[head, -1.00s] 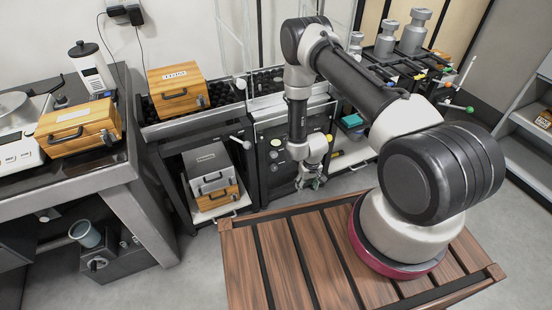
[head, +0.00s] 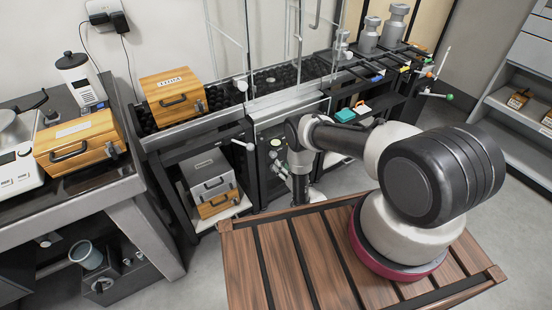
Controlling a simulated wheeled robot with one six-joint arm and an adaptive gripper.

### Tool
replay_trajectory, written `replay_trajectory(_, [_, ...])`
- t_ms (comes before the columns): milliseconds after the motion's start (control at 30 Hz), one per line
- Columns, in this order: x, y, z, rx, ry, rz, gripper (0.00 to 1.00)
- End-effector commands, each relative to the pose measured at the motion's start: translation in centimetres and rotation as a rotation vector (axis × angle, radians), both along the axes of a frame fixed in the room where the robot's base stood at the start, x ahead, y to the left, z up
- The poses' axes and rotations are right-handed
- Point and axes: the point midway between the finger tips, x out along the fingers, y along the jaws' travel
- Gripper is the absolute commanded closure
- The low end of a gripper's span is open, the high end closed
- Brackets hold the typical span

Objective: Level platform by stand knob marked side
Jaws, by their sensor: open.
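The weighing stand (head: 290,118) stands behind my wooden deck, with a black studded top (head: 285,76) and a clear glass enclosure above it. Its dark front panel carries small round knobs or dials, one pale (head: 276,142) and one darker (head: 274,155). I cannot read any side marking or tell whether the top is level. My arm bends down in front of this panel. My gripper (head: 284,168) is small and partly hidden by my wrist, close to the panel's lower knobs. It is open; I cannot tell whether it touches a knob.
A grey-and-wood box pair (head: 210,182) is on a low shelf. Metal weights (head: 395,22) stand behind right.

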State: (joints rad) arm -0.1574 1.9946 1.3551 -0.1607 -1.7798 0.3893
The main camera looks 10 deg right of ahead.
Motion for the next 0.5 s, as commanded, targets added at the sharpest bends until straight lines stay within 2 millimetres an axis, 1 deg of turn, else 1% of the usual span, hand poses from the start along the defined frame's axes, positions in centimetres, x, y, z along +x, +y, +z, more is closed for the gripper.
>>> replay_trajectory(100, [2.0,0.7,0.1,-0.001,-0.003,0.001,0.47])
replay_trajectory(300, [5.0,1.6,0.0,-0.001,0.0,0.0,0.47])
replay_trajectory(400, [5.9,1.9,0.0,-0.001,0.001,-0.001,0.47])
replay_trajectory(500, [6.3,2.1,0.0,-0.002,0.002,0.0,0.47])
